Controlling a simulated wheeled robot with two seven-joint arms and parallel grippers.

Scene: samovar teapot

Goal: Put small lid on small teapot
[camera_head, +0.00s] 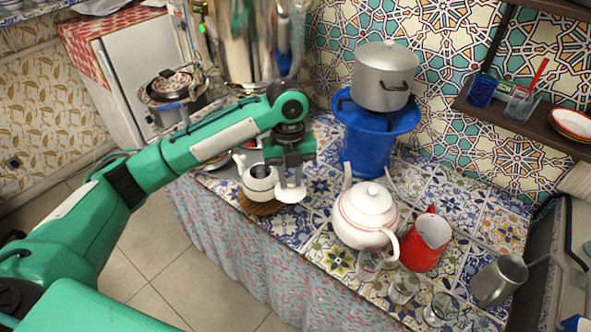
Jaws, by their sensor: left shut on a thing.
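The small teapot (258,188) is white with a dark open top and stands on a round brown mat (262,208) near the counter's left front edge. My left gripper (290,176) points down just to the right of the small teapot's opening. It is shut on the small white lid (291,194), which hangs below the fingers, beside the pot. I cannot tell exactly how high the lid is above the counter. The gripper hides part of the lid's top. My right gripper is not in view.
A large white teapot (365,215) with its lid on stands right of my gripper. Beside it are a red pitcher (427,243), several glasses and a metal mug (498,281). Behind are a blue stand (370,140) with a grey pot (384,78) and a large metal samovar (248,45).

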